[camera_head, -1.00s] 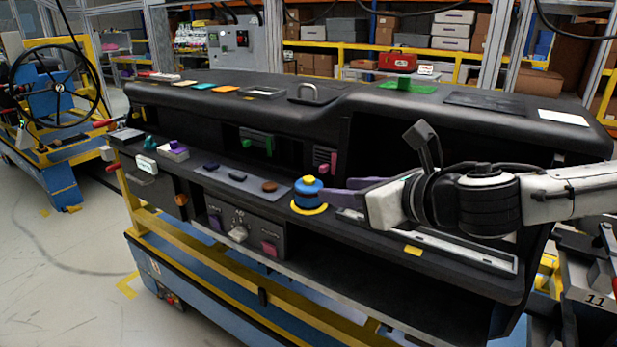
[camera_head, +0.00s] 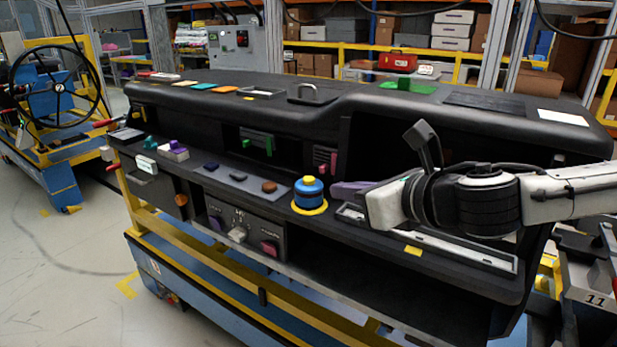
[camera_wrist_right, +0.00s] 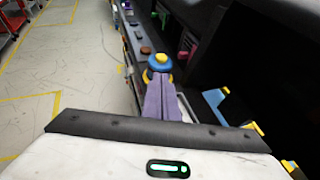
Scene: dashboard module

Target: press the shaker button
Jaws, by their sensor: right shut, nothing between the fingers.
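The blue round shaker button (camera_head: 309,193) stands upright on a yellow ring on the dashboard's lower ledge. In the right wrist view its blue and yellow top (camera_wrist_right: 159,62) shows just beyond my fingertips. My right gripper (camera_head: 334,190) is shut and empty, with purple fingers, just right of the button in the head view. A small gap shows between them there. In the right wrist view the fingers (camera_wrist_right: 160,78) overlap the button's lower part, so contact cannot be told from that view. My left gripper is not in view.
The black dashboard (camera_head: 440,120) overhangs the ledge behind the button. A brown oval knob (camera_head: 269,187) and dark switches lie left of it. A long framed slot (camera_head: 460,250) runs to the right under my right arm.

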